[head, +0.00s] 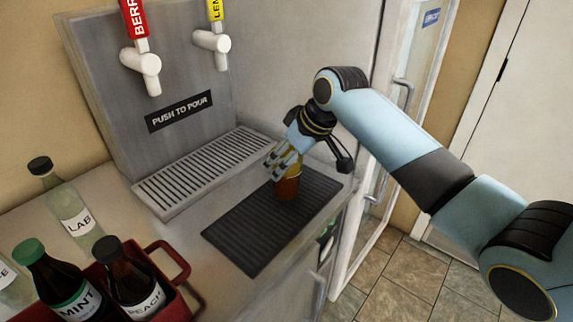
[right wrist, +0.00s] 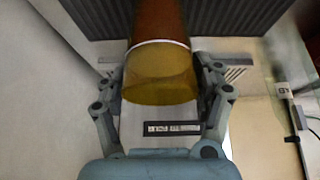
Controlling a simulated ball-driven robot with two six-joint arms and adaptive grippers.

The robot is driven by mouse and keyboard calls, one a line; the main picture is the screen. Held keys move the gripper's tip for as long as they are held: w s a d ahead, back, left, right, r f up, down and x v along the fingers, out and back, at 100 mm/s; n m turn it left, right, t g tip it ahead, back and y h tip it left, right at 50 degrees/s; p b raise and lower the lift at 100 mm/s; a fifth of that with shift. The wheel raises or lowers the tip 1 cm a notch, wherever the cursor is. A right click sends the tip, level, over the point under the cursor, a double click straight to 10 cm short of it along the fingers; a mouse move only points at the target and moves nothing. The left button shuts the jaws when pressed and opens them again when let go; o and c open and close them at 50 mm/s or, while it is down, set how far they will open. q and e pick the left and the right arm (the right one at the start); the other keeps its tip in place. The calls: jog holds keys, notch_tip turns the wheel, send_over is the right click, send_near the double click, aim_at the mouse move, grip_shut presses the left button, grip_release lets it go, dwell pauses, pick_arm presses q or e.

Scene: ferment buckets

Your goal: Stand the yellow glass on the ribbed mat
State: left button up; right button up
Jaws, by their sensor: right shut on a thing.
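The yellow glass (head: 288,187) holds a dark brown drink and looks upright over the far part of the ribbed mat (head: 258,239). Whether its base touches the mat cannot be told. My right gripper (head: 277,166) is shut on the glass near its upper part. In the right wrist view the glass (right wrist: 158,72) sits between the two fingers of the gripper (right wrist: 160,95), with the dark ribbed mat (right wrist: 235,15) behind it. My left gripper is not in view.
A drink dispenser (head: 205,70) with a slotted drip tray (head: 205,165) stands behind the mat. A red caddy (head: 172,262) with dark bottles, including one labelled PEACH (head: 130,280), is at the lower left. A clear LAB bottle (head: 68,208) stands beside it. The counter edge lies right of the mat.

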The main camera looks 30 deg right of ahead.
jog(key=shift+f, duration=1)
jog(key=shift+f, duration=0.1)
jog(key=o, duration=1.8)
jog(key=v, duration=1.2)
